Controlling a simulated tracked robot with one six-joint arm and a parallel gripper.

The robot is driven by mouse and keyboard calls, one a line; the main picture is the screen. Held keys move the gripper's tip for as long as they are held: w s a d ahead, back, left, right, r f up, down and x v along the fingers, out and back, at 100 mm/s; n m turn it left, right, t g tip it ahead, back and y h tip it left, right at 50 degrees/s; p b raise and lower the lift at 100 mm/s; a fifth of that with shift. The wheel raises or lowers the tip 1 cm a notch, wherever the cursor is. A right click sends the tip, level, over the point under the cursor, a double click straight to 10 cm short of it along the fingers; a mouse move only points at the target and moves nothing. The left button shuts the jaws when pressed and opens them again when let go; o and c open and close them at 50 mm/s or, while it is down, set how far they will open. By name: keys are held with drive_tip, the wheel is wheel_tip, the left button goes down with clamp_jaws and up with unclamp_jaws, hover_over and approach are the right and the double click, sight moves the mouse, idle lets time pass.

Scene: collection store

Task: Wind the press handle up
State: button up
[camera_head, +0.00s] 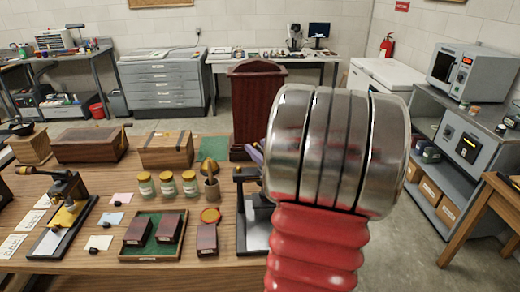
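A small black bench press (66,205) with a yellow plate and a dark base stands at the left of the wooden table. Its handle (36,171) has a brown grip and sticks out to the left from the head, roughly level. A large metal drum with a red ribbed sleeve, apparently part of my arm, fills the right foreground. My gripper's fingertips do not show.
The table (165,265) also holds wooden boxes (92,144), several jars (168,184), a green-lined tray (128,251) with dark blocks, and paper cards. A dark red lectern (255,95) stands behind it. Grey floor (435,265) is open at right.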

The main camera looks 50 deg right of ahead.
clamp_jaws()
idle(0.5)
drive_tip(key=shift+a+n+y, duration=0.1)
drive_tip(key=shift+n+y, duration=0.4)
drive_tip(key=shift+y, duration=0.2)
drive_tip(key=n+y, duration=0.1)
drive_tip(key=y, duration=0.1)
drive_tip(key=n+y, duration=0.2)
drive_tip(key=y, duration=0.1)
drive_tip(key=a+n+y, duration=0.1)
drive_tip(key=n+y, duration=0.1)
drive_tip(key=y, duration=0.1)
drive_tip(key=shift+t, duration=0.3)
drive_tip(key=n+y, duration=0.1)
drive_tip(key=y, duration=0.1)
drive_tip(key=n+g+y, duration=0.2)
drive_tip(key=n+y, duration=0.1)
drive_tip(key=shift+a+y, duration=0.3)
drive_tip(key=shift+a, duration=0.05)
drive_tip(key=shift+s+a+n+g+y, duration=0.15)
drive_tip(key=shift+a+n+g+y, duration=0.05)
drive_tip(key=shift+n+g+y, duration=0.9)
drive_tip(key=shift+s+a+n+g+y, duration=0.2)
drive_tip(key=shift+n+g+y, duration=0.65)
drive_tip(key=shift+y, duration=0.35)
unclamp_jaws()
